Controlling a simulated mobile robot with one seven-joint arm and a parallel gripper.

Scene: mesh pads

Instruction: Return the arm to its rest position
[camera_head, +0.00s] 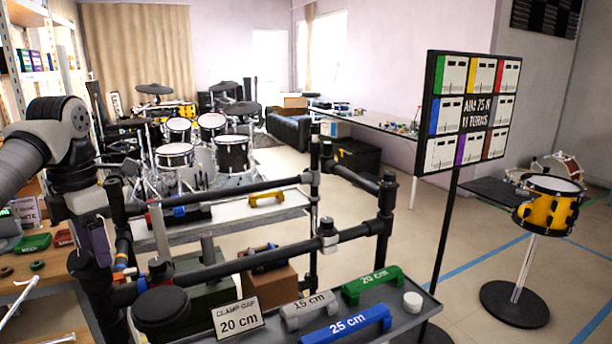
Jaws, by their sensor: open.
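My arm enters at the left edge, with a grey link and a large dark ribbed joint, and bends downward. My gripper (96,243) hangs at its lower end, beside the left end of a black tube rack (260,258). The gripper is open. Its fingertips are hard to make out against the dark tubes, and I cannot tell whether it touches them. I see nothing held in it.
A panel stand (470,112) and yellow drum (548,206) stand right. Open floor lies between.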

